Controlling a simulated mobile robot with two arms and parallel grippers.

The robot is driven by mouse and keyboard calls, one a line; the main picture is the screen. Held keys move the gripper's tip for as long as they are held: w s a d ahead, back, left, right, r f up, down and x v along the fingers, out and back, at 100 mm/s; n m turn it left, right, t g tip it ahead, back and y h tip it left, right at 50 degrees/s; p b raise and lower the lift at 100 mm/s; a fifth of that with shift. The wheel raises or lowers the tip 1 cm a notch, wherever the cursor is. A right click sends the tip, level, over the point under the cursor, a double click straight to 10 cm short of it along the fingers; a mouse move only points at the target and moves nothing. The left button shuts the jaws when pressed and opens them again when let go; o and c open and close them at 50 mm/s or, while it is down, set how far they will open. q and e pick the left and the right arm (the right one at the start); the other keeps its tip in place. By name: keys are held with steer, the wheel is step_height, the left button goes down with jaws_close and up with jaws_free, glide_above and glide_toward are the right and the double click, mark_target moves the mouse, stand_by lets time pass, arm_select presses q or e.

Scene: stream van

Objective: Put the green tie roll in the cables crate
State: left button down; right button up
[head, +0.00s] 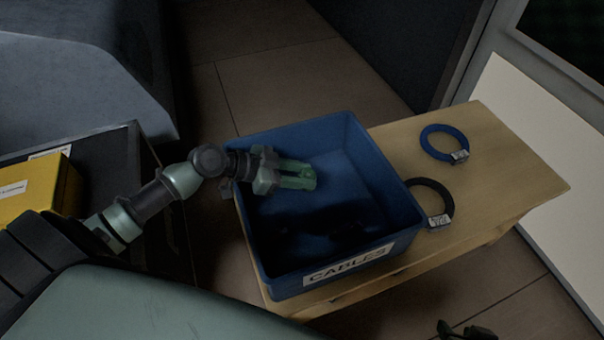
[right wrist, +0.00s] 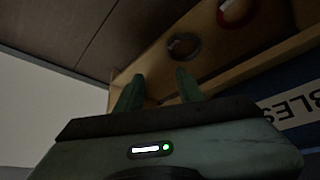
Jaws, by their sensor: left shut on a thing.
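The blue cables crate (head: 398,185) stands on a wooden bench, with a white CABLES label on its front wall. Part of it shows at the right of the right wrist view (right wrist: 300,78). My left gripper (head: 302,177) is over the left part of the crate's opening, shut on a small green piece, the green tie roll (head: 308,176). The roll is mostly hidden by the green fingers and hard to tell from them. My right gripper (right wrist: 158,88) is open, with nothing seen between its fingers, near the bench edge.
On the bench (head: 500,165), right of the crate, lie a blue cable coil (head: 427,145) and a black cable coil (head: 447,190), both tagged. The right wrist view shows a red ring (right wrist: 236,14). A yellow box (head: 35,190) is at the left. The crate's inside is dark.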

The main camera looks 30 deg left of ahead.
mark_target(307, 175)
arm_select(q)
steer(key=shift+f, duration=0.25)
steer(key=c, duration=0.9)
jaws_free()
steer(key=shift+c, duration=0.2)
arm_select(e)
steer(key=shift+w+a+r+t, duration=0.25)
steer(key=shift+w+t, duration=0.1)
steer(key=shift+w, duration=0.25)
steer(key=shift+w+a+r+t, duration=0.25)
steer(key=shift+w+t, duration=0.1)
steer(key=shift+w, duration=0.2)
